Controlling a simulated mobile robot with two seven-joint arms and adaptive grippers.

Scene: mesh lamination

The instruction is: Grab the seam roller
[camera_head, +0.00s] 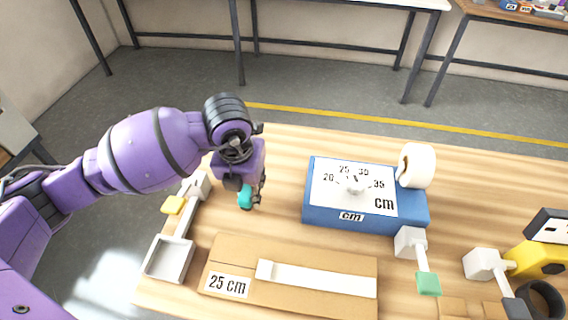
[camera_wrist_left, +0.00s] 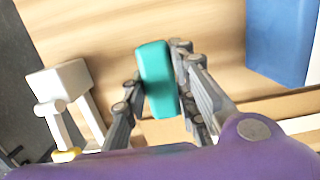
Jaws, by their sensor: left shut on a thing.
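My left gripper (camera_head: 253,197) reaches in from the left over the wooden table. It is shut on a small teal block (camera_head: 245,197). In the left wrist view the teal block (camera_wrist_left: 156,78) sits between the two grey fingers (camera_wrist_left: 158,95), with its end sticking out past them. This may be the seam roller or its handle; no roller wheel can be made out on it. I cannot tell whether it touches the table. My right gripper is not in view.
A blue box (camera_head: 365,218) with a dial face stands to the right, a white roll (camera_head: 417,166) at its corner. A cardboard piece marked 25 cm (camera_head: 218,258) lies in front. A grey tray (camera_head: 170,260) is left, a green-tipped tool (camera_head: 428,283) right. Table behind the box is clear.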

